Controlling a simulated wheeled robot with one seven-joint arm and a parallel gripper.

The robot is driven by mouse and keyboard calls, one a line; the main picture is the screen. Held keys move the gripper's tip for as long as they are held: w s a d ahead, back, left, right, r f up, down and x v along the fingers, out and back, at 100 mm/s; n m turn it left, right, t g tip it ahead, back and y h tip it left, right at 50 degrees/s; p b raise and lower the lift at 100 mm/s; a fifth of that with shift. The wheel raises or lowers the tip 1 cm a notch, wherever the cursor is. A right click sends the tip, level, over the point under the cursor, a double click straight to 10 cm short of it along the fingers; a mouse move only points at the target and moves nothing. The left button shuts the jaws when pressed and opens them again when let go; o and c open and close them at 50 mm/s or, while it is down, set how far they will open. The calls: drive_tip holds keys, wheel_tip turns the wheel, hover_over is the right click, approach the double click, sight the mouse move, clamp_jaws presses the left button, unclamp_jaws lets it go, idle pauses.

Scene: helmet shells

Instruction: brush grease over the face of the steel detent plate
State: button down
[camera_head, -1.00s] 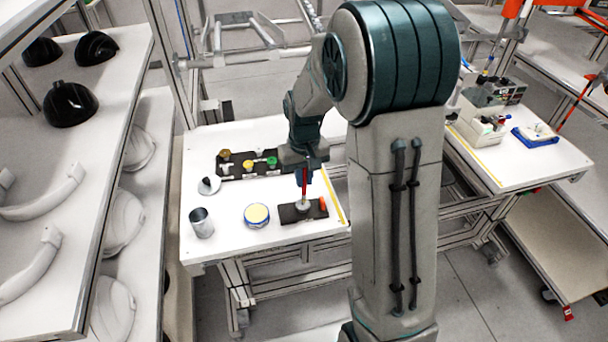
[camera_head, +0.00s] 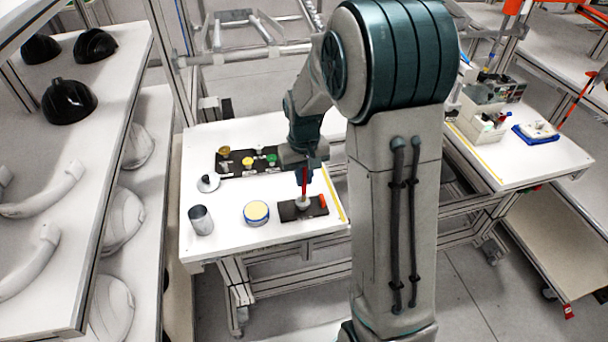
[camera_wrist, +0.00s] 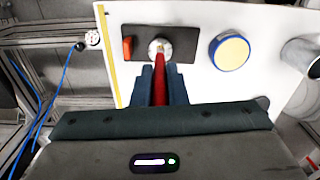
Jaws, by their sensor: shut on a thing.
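My gripper (camera_head: 306,176) is shut on a red-handled brush (camera_head: 304,184), which points down in the head view. In the wrist view the red handle (camera_wrist: 160,78) runs between my gripper's fingers (camera_wrist: 160,88). The brush's lower end is at a round steel plate (camera_head: 302,202) on a dark base (camera_head: 288,213); whether the bristles touch the face I cannot tell. In the wrist view the round steel plate (camera_wrist: 154,52) is partly covered by the brush tip. An open blue tin with pale yellow contents (camera_head: 256,212) stands left of the base.
A metal cup (camera_head: 201,220) and a small white round item with a black knob (camera_head: 208,183) stand at the table's left. A black tray with coloured pieces (camera_head: 232,172) lies behind. An orange piece (camera_wrist: 127,46) sits on the base. A yellow strip (camera_wrist: 107,50) marks the table edge.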

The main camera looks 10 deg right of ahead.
drive_tip(key=shift+f+b, duration=0.85)
drive_tip(key=shift+f, duration=0.3)
drive_tip(key=shift+d+r, duration=0.1)
drive_tip(key=shift+d, duration=0.25)
drive_tip(key=shift+w+d, duration=0.15)
drive_tip(key=shift+w, duration=0.05)
drive_tip(key=shift+w+d, duration=0.15)
drive_tip(key=shift+w, duration=0.3)
drive_tip(key=shift+w, duration=0.15)
drive_tip(key=shift+w, duration=0.2)
